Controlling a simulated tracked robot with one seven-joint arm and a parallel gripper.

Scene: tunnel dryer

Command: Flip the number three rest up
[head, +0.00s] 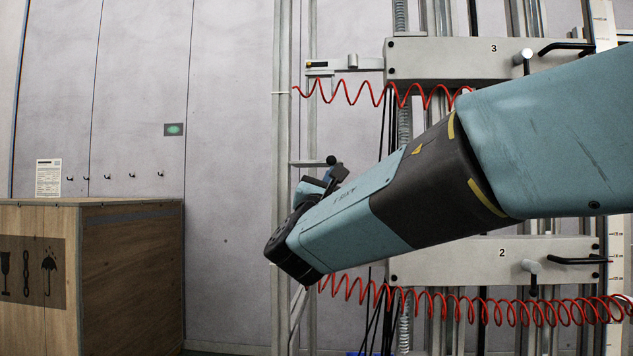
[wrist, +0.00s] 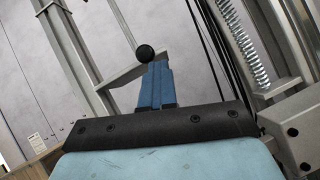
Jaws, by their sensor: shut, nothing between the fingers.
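The plate marked 3 (head: 450,58) is at upper right in the head view. A pale horizontal bar (head: 345,64) with a dark-and-yellow end sticks out from its left side. Lower down, a pale bar (head: 306,163) ends at a black ball knob (head: 331,160); the knob also shows in the wrist view (wrist: 145,53). Which of these is the number three rest is unclear. My gripper (head: 336,172) is shut and empty. Its blue fingers show in the wrist view (wrist: 157,68), with their tips by the knob; whether they touch is unclear.
Red coiled hoses (head: 350,94) hang below both plates. The plate marked 2 (head: 450,262) is below my arm. Vertical rails (head: 283,200) stand beside my gripper. A wooden crate (head: 130,280) is at lower left, with open room between.

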